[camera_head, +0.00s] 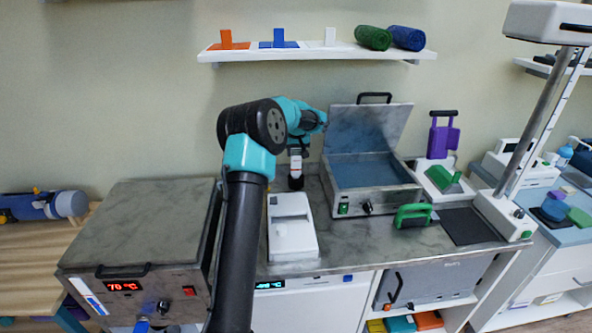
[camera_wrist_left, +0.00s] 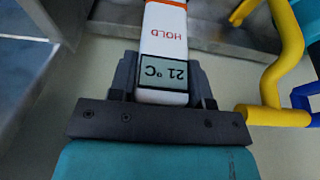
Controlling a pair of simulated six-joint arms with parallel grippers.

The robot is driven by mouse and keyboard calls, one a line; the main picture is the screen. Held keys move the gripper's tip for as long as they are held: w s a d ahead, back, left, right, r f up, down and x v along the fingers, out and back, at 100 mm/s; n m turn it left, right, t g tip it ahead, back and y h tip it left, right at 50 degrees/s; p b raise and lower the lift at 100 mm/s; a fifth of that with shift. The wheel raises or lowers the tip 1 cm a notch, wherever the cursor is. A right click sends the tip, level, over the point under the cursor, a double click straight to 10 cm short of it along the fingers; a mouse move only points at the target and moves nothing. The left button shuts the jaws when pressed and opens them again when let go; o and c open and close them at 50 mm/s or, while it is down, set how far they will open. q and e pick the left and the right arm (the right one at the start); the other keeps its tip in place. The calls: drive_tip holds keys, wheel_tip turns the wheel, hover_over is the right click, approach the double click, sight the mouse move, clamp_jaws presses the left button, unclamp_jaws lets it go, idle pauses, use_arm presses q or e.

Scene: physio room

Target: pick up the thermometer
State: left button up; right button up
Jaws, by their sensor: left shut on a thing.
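The thermometer (camera_wrist_left: 166,30) is white with a grey display reading 21 °C, red HOLD lettering and an orange band. My left gripper (camera_wrist_left: 163,82) is shut on it, with one dark finger on each side of the display end. In the head view the left gripper (camera_head: 297,148) points down above the back of the counter, left of the open steel bath. The thermometer (camera_head: 296,167) hangs below it there, small and partly hard to make out. Its far end is cut off in the wrist view. My right gripper is not in view.
The open water bath (camera_head: 375,198) has its lid raised beside the gripper. A white device (camera_head: 291,228) stands in front, and a closed heater box (camera_head: 150,225) showing 70 °C is at left. A shelf (camera_head: 320,53) hangs above.

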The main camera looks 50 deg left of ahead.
use_arm(q)
drive_tip(key=shift+r, duration=0.15)
wheel_tip(320, 180, up, 10)
drive_tip(key=shift+f, duration=0.15)
idle(0.3)
idle(0.4)
